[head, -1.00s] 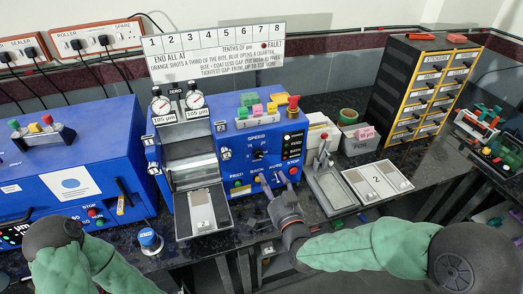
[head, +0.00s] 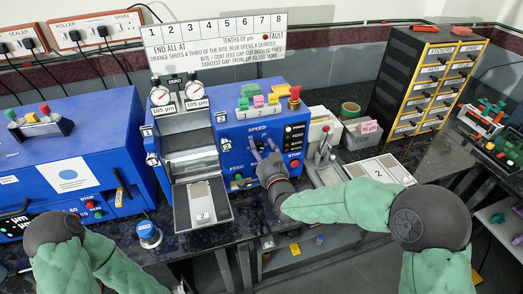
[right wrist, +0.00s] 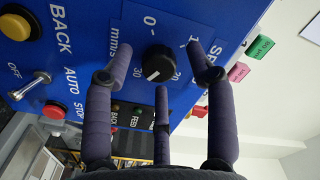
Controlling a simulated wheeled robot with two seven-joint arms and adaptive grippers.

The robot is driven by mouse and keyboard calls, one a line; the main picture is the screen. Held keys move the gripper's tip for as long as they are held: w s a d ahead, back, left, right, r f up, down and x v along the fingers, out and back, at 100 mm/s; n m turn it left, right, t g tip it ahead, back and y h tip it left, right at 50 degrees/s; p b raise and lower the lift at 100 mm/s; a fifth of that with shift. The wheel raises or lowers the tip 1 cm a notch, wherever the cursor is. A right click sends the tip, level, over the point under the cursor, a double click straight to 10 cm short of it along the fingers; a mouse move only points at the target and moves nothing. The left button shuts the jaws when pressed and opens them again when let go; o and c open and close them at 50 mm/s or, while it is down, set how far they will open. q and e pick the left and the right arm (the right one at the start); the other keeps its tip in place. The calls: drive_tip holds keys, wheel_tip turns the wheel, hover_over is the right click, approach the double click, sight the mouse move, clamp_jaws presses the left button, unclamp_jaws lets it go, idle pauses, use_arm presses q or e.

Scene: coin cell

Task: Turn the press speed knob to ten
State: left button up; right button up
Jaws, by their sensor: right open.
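The speed knob (right wrist: 157,66) is black and round on the blue press front in the right wrist view. Its white mark points to the lower left, toward the 30. The 0 and 20 show around it; the 10 is partly covered by a finger. My right gripper (right wrist: 161,48) is open, with its fingers spread around the knob and no clear contact. In the head view my right gripper (head: 267,151) is at the press panel below the SPEED label, largely hiding the knob. My left gripper is out of view; only its arm shows.
On the panel, a yellow BACK button (right wrist: 15,24), a toggle switch (right wrist: 30,86) and a red STOP button (right wrist: 53,109) lie beside the fingers. A red mushroom button (head: 294,95) and coloured blocks (head: 258,101) sit on top of the press (head: 230,120).

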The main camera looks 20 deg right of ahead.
drive_tip(key=shift+c, duration=0.3)
clamp_jaws()
drive_tip(key=shift+r, duration=0.1)
